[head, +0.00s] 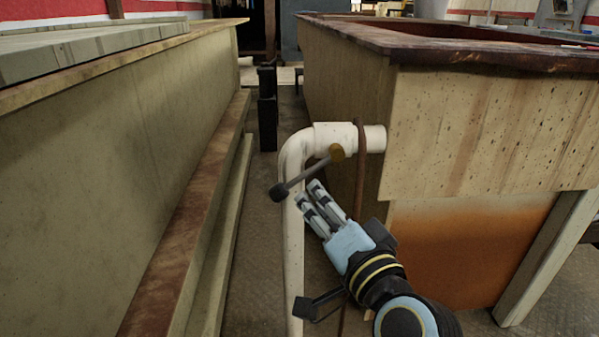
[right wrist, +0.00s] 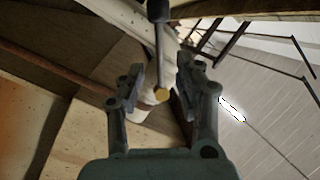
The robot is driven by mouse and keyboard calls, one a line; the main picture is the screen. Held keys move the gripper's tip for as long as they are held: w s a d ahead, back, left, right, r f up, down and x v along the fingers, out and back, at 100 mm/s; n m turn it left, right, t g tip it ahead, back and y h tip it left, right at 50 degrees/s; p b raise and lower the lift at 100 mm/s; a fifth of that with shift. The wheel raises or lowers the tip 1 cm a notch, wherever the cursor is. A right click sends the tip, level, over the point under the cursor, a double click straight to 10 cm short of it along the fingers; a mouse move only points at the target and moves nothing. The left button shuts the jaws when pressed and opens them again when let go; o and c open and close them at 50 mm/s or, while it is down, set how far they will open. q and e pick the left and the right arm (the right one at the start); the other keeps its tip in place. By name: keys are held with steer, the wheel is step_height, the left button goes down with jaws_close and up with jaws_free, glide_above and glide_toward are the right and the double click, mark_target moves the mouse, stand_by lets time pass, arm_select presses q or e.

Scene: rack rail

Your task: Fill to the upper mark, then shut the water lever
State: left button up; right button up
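The water lever (head: 305,176) is a grey rod with a dark knob and a brass-coloured hub, on a white pipe (head: 323,138) at the side of a tall tub (head: 345,85). My right gripper (head: 312,190) is just below and right of the rod, its fingers pointing up toward it. In the right wrist view the gripper (right wrist: 160,72) is open, with the lever (right wrist: 160,60) showing in line with the gap between its fingers. I cannot tell whether they touch. The water level and upper mark are not visible. My left gripper is not in view.
A thin brown vertical pipe (head: 359,180) stands just right of the lever. A long bench (head: 110,130) with a rust-stained ledge runs along the left. A narrow floor aisle lies between the bench and the tub. A dark post (head: 267,110) stands farther back.

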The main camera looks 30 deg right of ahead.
mark_target(301, 180)
steer(key=w, duration=0.1)
steer(key=w+p, duration=0.2)
steer(key=w, duration=0.1)
steer(key=shift+d+r, duration=0.25)
steer(key=shift+r, duration=0.05)
steer(key=shift+w+d+f+p, duration=0.1)
steer(key=shift+w+p, duration=0.05)
steer(key=shift+w, duration=0.65)
steer(key=shift+w+d+f+p, duration=0.1)
steer(key=shift+w+d+f, duration=0.05)
steer(key=shift+w, duration=0.65)
steer(key=shift+w+d+f+p, duration=0.1)
steer(key=shift+w+p, duration=0.05)
steer(key=shift+w, duration=0.65)
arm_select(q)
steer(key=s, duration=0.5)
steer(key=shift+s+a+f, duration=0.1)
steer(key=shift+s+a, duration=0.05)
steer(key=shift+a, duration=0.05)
arm_select(e)
jaws_close()
